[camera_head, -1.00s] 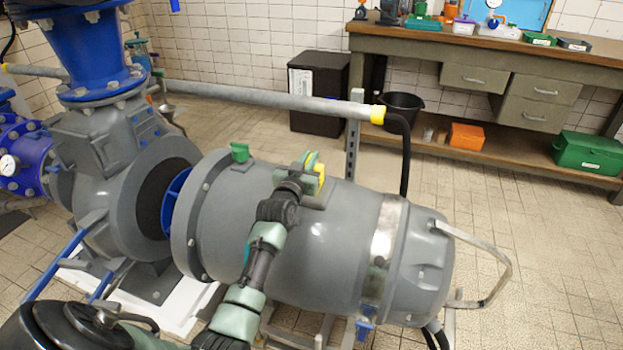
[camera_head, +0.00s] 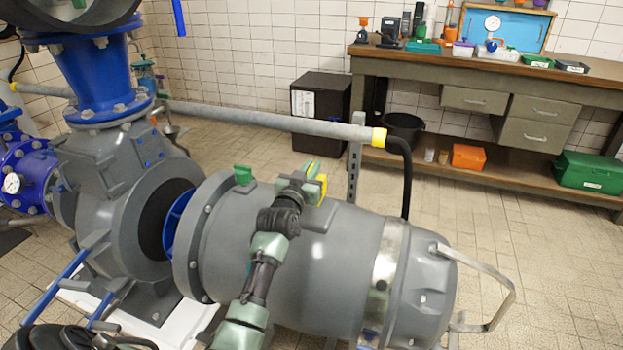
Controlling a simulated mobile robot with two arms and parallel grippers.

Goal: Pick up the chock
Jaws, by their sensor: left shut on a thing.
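The chock (camera_head: 316,193) shows as a yellow block with some green, over the top of the grey motor body (camera_head: 345,255). My left arm reaches up across the motor from the bottom of the view. My left gripper (camera_head: 308,178) is shut on the chock, and its fingers partly hide it. Whether the chock touches the motor is hard to tell.
A green wedge-shaped piece (camera_head: 243,175) sits on the motor's top left. A grey pipe (camera_head: 265,119) with a yellow end runs behind the motor. A workbench (camera_head: 480,69) stands at the back right. Tiled floor is clear at the right.

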